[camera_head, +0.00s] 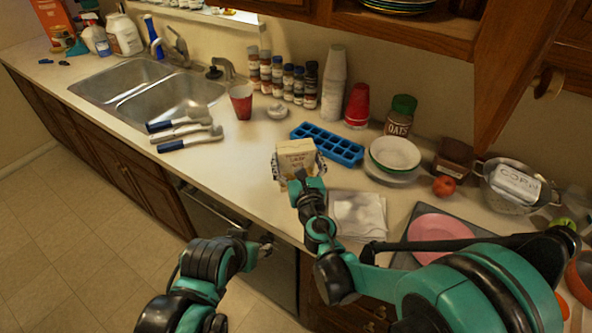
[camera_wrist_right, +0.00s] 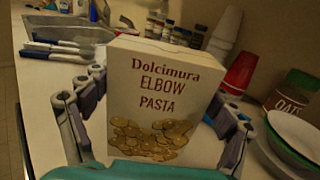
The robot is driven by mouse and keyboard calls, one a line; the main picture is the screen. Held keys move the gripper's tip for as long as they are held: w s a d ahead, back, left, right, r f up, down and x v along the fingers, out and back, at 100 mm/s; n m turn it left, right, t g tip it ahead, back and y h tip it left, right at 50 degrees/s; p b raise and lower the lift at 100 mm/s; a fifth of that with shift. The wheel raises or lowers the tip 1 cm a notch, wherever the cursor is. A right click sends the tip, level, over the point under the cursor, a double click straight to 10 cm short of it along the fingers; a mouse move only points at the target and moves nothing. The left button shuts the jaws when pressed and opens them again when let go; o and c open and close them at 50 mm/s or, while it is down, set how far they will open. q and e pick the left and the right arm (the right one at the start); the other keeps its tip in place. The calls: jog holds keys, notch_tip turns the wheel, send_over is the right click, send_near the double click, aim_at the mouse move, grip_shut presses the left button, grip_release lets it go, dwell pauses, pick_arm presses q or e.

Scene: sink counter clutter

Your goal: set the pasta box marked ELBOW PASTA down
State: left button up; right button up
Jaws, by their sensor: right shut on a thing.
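The pasta box marked ELBOW PASTA (camera_wrist_right: 160,105) is white with dark red letters and a picture of pasta. It fills the middle of the right wrist view, with its printed face towards the camera. In the head view the box (camera_head: 297,153) is over the counter, in front of the blue ice tray. My right gripper (camera_head: 298,168) is shut on it, with grey fingers on its left and right sides. The box's lower end is hidden, so I cannot tell whether it touches the counter. My left gripper (camera_head: 264,248) is in front of the counter, away from the box; its fingers are too small to read.
The blue ice tray (camera_head: 327,144) lies behind the box. A white cloth (camera_head: 358,214) lies to its right, near a pink plate (camera_head: 440,236). Stacked bowls (camera_head: 395,153) stand farther right. Brushes (camera_head: 188,138) lie by the sink. The counter left of the box is clear.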

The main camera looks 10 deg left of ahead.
aim_at(296, 167)
notch_tip(296, 167, down, 4)
jog(key=shift+b, duration=0.95)
jog(key=shift+r, duration=0.1)
jog(key=o, duration=1.5)
jog(key=shift+c, duration=0.2)
